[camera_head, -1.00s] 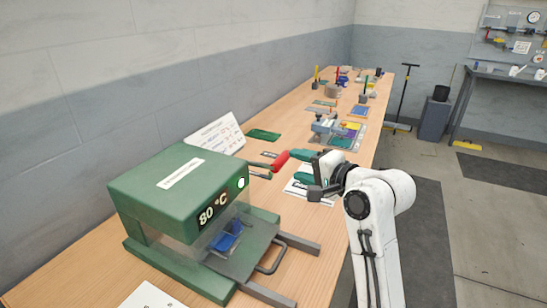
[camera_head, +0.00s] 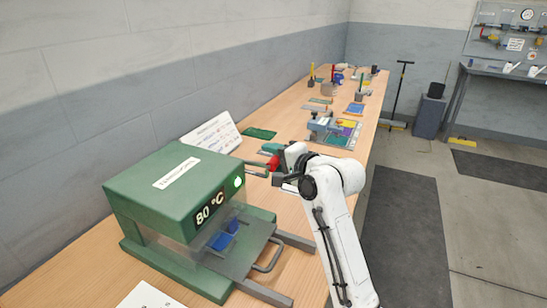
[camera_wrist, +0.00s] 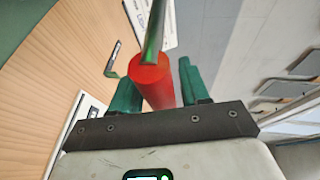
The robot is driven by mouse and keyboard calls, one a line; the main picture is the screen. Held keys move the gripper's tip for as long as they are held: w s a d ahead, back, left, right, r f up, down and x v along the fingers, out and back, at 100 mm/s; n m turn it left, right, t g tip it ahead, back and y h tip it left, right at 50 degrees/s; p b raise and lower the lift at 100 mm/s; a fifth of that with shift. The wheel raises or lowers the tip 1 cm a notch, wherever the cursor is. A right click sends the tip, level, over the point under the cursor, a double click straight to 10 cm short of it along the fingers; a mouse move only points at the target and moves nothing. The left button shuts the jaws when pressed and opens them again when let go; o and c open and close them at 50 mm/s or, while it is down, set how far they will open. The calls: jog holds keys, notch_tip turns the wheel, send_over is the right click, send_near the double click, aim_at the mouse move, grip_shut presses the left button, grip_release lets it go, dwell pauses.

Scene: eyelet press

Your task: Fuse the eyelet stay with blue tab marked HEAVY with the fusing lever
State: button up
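The green fusing press (camera_head: 170,195) stands at the near left and reads 80 °C. A blue piece (camera_head: 222,240) lies on its bed behind the clear guard; I cannot read any HEAVY mark on it. The lever's red handle (camera_head: 274,163) sticks out from the press's right side, partly hidden by my gripper (camera_head: 283,163). In the wrist view the red handle (camera_wrist: 152,82) lies between the green fingers of my gripper (camera_wrist: 158,85). A narrow gap shows beside the right finger, so the fingers look open around the handle.
A white instruction board (camera_head: 213,136) leans by the wall behind the press. A green mat (camera_head: 259,133) and a small station with coloured pads (camera_head: 338,135) stand farther along the bench. A drawer-like handle (camera_head: 268,257) juts from the press's front.

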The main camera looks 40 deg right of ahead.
grip_shut()
dwell(0.4)
